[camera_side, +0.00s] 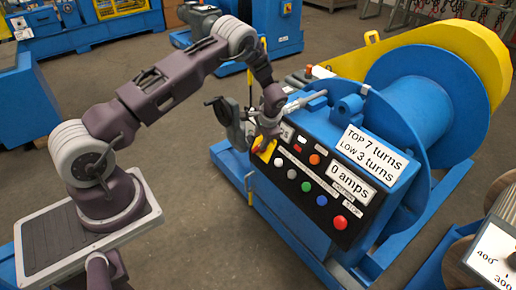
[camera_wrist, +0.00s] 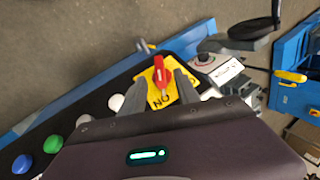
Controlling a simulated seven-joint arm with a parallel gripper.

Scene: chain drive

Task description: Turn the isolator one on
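A red rotary switch handle (camera_wrist: 160,70) sits on a yellow plate (camera_wrist: 158,97) at the end of a black control panel; it appears to be the isolator. Part of the plate's lettering reads "NO". My gripper (camera_wrist: 162,76) is open, its two grey fingers pointing at the plate, one to each side of the red handle. I cannot tell whether they touch it. In the side view my gripper (camera_side: 266,138) is over the panel's upper left end, and the yellow plate (camera_side: 264,150) shows partly below it. The red handle is not clear there.
The black panel (camera_side: 312,190) carries several coloured buttons and a red stop button (camera_side: 340,222). A sign reading "0 amps" (camera_side: 350,184) is above them. A crank handle (camera_wrist: 250,30) stands close beside the plate. A blue winch drum (camera_side: 420,110) is behind the panel.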

